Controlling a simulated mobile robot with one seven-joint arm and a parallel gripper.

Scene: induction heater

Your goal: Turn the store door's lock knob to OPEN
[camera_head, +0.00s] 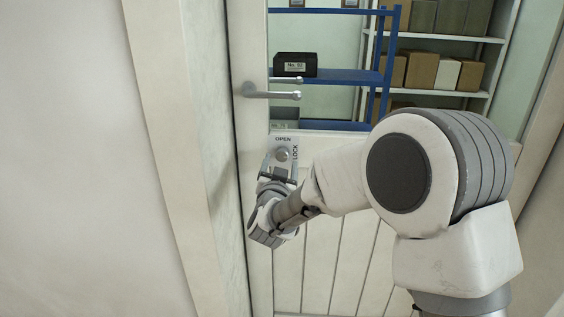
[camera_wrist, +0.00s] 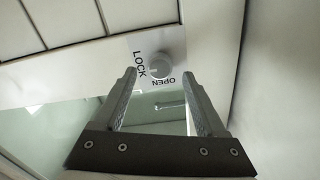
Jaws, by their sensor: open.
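The lock knob (camera_head: 283,154) is a small round grey knob on a pale plate on the store door (camera_head: 318,250). OPEN is printed above it and LOCK to its right. In the wrist view the knob (camera_wrist: 160,63) shows with LOCK at its left and OPEN below it. I cannot tell for sure which word the knob points to. My gripper (camera_head: 279,170) is at the plate, just below the knob. In the wrist view my gripper (camera_wrist: 160,76) is open, its fingers apart with the knob seen between and just beyond their tips. No contact is visible.
A lever handle (camera_head: 268,92) sticks out above the lock plate. The door frame (camera_head: 205,150) stands close on the left. Through the door's glass show a blue rack (camera_head: 345,76) with a black box (camera_head: 295,65), and white shelves with cartons (camera_head: 421,70).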

